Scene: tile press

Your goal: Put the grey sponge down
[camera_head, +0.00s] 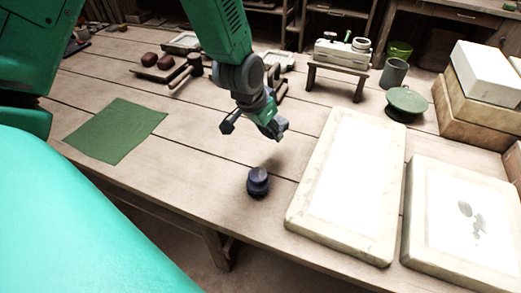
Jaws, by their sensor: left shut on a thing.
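The gripper appears above the tabletop, apart from the blue object. My right gripper is out of view.
A green mat (116,130) lies at left on the wooden table (185,165). Two pale slabs (348,185) (465,225) fill the right front. A small bench (338,73), a green round stand (406,103) and stacked blocks (462,105) stand behind. Bare wood lies between mat and blue object.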

